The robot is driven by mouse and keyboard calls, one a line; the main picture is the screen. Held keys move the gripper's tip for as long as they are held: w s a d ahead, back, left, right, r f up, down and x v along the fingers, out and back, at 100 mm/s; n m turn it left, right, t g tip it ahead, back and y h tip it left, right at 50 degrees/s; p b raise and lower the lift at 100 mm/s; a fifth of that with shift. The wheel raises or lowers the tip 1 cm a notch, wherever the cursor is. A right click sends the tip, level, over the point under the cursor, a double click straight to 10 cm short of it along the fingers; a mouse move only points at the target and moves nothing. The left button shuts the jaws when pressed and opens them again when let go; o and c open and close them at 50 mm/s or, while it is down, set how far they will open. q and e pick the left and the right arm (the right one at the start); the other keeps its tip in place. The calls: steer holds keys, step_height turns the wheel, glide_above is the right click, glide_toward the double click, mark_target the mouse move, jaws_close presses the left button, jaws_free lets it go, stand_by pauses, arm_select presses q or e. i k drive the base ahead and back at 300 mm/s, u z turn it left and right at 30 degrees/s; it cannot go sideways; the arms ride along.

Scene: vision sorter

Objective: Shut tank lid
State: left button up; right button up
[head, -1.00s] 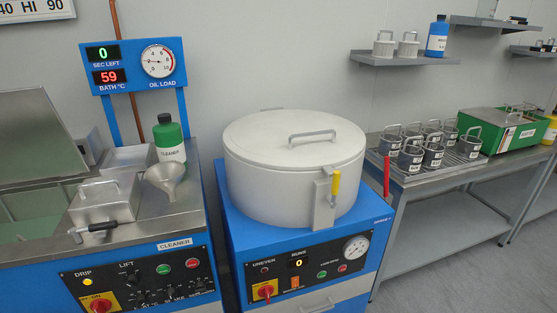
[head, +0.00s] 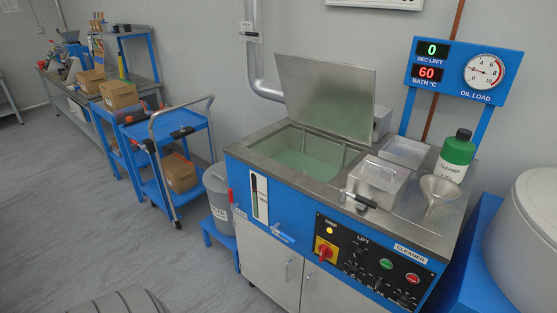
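The cleaner machine (head: 270,232) stands right of centre in the head view. Its tank (head: 306,152) is open and holds green liquid. The metal tank lid (head: 326,97) stands raised at the back of the tank, tilted up. Neither of my grippers is in view.
A funnel (head: 439,193) and a green cleaner bottle (head: 456,155) stand on the deck's right. A white round drum (head: 532,240) is at the right edge. A blue trolley (head: 172,150) and a grey bin (head: 218,198) stand left. The floor at front left is mostly clear.

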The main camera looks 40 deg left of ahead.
mark_target(338, 99)
steer(key=u, duration=0.8)
steer(key=k, duration=0.35)
steer(key=z, duration=0.2)
steer(key=i, duration=1.1)
steer(key=u, duration=2.5)
steer(key=k, duration=1)
steer(key=z, duration=1.45)
